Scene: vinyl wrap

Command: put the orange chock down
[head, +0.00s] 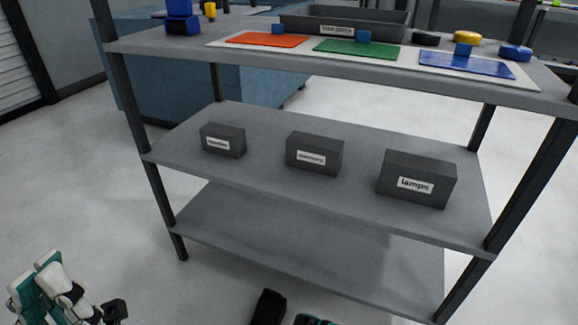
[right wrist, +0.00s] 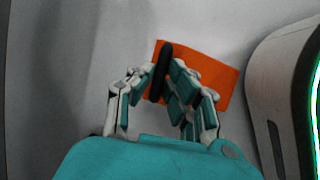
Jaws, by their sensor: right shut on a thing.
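The orange chock (right wrist: 218,80) shows in the right wrist view as a flat orange shape at and behind my right fingertips. A dark upright bar (right wrist: 160,75) stands against its left part, between the fingers. In the head view only a dark piece (head: 267,307) and a bit of teal show at the bottom edge, low in front of the shelf. My left gripper (head: 50,287) is at the lower left of the head view, over the floor; its opening is unclear.
A grey shelf rack (head: 300,195) stands ahead. Its middle board carries three dark labelled boxes, one reading "lamps" (head: 417,180). Its top board holds orange, green and blue sheets and a grey tray (head: 345,22). The lowest board is bare. Pale floor is clear at left.

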